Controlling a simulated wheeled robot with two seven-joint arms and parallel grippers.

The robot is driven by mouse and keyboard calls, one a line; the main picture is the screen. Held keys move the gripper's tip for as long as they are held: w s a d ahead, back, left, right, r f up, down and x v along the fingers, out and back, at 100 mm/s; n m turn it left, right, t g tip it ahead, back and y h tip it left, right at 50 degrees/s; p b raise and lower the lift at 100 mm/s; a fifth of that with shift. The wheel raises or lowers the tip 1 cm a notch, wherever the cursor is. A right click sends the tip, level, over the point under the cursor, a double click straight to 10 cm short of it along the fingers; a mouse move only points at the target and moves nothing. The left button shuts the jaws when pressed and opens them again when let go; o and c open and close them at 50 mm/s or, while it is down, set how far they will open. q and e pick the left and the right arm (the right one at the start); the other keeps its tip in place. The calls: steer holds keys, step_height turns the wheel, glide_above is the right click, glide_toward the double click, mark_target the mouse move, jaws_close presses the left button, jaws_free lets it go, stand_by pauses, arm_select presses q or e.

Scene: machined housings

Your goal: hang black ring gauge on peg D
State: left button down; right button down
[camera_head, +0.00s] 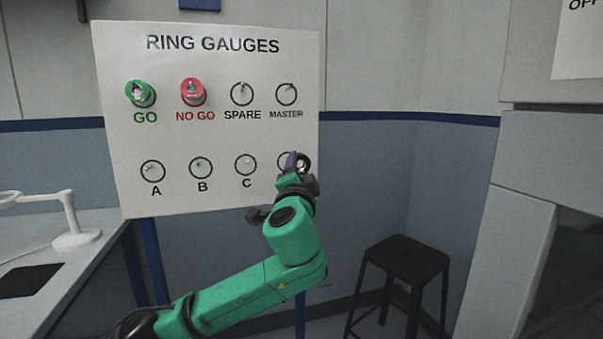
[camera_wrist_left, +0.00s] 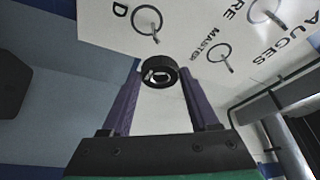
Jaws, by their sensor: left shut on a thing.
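The black ring gauge (camera_wrist_left: 158,72) is between the two purple fingertips of my left gripper (camera_wrist_left: 156,85), which is shut on it. In the head view, the ring (camera_head: 303,163) and my left gripper (camera_head: 297,165) are in front of the lower right of the white board (camera_head: 215,130), covering most of the D place. In the left wrist view, peg D (camera_wrist_left: 156,36) sticks out from its printed circle beside the letter D. The ring appears a little apart from this peg. Its distance from the board is hard to tell. My right gripper is not in view.
A green ring (camera_head: 140,93) hangs at GO and a red ring (camera_head: 193,92) at NO GO. The SPARE, MASTER, A, B and C pegs look bare. A black stool (camera_head: 407,255) stands at right; a bench (camera_head: 60,270) with a white lamp is at left.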

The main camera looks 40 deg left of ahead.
arm_select(q)
steer(key=w+a, duration=0.5)
steer(key=a, duration=0.2)
steer(key=shift+a+f, duration=0.25)
steer(key=shift+f, duration=0.15)
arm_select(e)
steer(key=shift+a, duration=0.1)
arm_select(q)
steer(key=shift+w, duration=0.1)
stand_by(0.5)
steer(key=shift+c, duration=0.3)
jaws_free()
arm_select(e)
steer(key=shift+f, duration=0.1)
arm_select(q)
steer(key=b+v, duration=0.3)
steer(key=v, duration=1.1)
steer(key=shift+s+d+b, duration=0.2)
steer(key=shift+s+b, duration=0.1)
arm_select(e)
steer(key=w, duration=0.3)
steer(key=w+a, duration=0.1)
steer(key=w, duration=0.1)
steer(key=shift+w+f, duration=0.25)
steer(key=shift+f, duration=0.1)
